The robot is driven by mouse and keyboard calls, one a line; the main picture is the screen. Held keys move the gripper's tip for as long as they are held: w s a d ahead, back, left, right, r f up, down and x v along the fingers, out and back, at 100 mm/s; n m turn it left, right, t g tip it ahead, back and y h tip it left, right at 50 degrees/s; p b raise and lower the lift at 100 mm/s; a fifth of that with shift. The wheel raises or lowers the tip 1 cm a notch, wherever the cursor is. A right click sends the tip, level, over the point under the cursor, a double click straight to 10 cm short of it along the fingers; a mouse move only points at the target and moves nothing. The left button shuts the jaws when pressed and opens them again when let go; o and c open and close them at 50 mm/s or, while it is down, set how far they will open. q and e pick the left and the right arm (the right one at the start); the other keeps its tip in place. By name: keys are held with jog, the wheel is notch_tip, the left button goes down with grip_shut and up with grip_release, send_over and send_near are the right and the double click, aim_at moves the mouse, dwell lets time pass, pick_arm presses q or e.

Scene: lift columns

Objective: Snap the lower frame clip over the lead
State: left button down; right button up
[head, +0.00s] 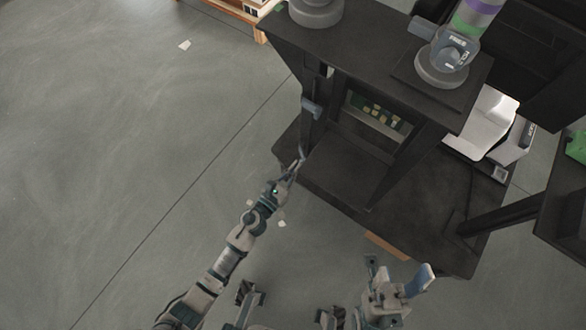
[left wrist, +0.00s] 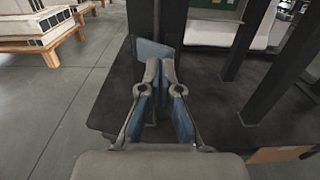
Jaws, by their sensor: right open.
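My left gripper (head: 293,168) is at the left edge of the dark stand (head: 345,190), beside an upright post. In the left wrist view its two fingers (left wrist: 161,72) are close together, with a narrow gap; I cannot tell whether they hold anything. A blue-grey clip-like piece (head: 312,108) sits on the post, above the left gripper in the head view. A blue plate (left wrist: 153,52) shows just beyond the fingertips in the left wrist view. The lead cannot be made out clearly against the dark post. My right gripper (head: 398,271) is open and apart, near the stand's front edge.
A grey round base with a clear cup (head: 455,52) stands on the upper shelf. A white device (head: 487,125) is behind at the right. A pallet with boxes (left wrist: 38,30) stands at the far left. The floor (head: 120,150) at left is mostly clear.

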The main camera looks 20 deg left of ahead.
pick_arm(q)
jog(key=shift+w+a, duration=0.1)
jog(key=v, duration=0.7)
dwell(0.6)
dwell(0.4)
